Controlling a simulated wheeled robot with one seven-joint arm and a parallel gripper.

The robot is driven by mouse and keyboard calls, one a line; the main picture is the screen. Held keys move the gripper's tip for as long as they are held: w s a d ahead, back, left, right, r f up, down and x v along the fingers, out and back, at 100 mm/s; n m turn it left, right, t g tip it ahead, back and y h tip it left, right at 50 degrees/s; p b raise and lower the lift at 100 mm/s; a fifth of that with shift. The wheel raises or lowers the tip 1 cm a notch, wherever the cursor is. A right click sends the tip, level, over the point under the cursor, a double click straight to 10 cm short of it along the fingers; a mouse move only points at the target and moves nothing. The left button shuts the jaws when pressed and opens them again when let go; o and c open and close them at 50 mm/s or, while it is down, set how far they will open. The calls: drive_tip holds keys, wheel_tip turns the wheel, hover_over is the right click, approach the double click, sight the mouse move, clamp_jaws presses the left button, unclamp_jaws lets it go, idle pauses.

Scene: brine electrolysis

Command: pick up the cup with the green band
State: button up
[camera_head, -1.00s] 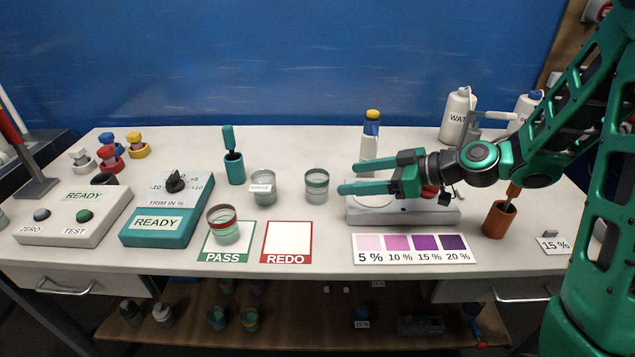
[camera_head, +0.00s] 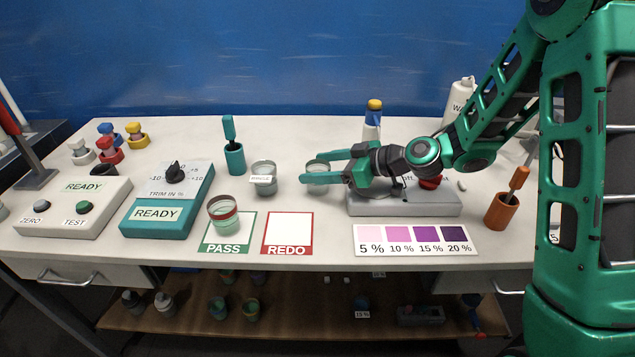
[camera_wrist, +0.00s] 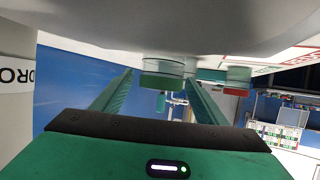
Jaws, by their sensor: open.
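The clear cup with the green band (camera_head: 318,167) stands upright on the bench, partly hidden by my gripper in the head view. My gripper (camera_head: 307,171) is open, with one green finger on the far side of the cup and one on the near side. In the wrist view, which is upside down, the green-banded cup (camera_wrist: 162,72) shows between the two spread fingers (camera_wrist: 160,92). I cannot tell whether either finger touches it.
A labelled cup (camera_head: 264,176) stands left of the green-banded cup. A red-banded cup (camera_head: 223,213) stands on the PASS card (camera_head: 228,249). The REDO card (camera_head: 288,230) is empty. A grey device (camera_head: 400,206) lies under my forearm, with a yellow-capped bottle (camera_head: 373,118) behind.

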drive_tip(key=shift+w+a+f, duration=0.15)
drive_tip(key=shift+a, duration=0.1)
drive_tip(key=shift+c, duration=0.4)
drive_tip(key=c, duration=1.2)
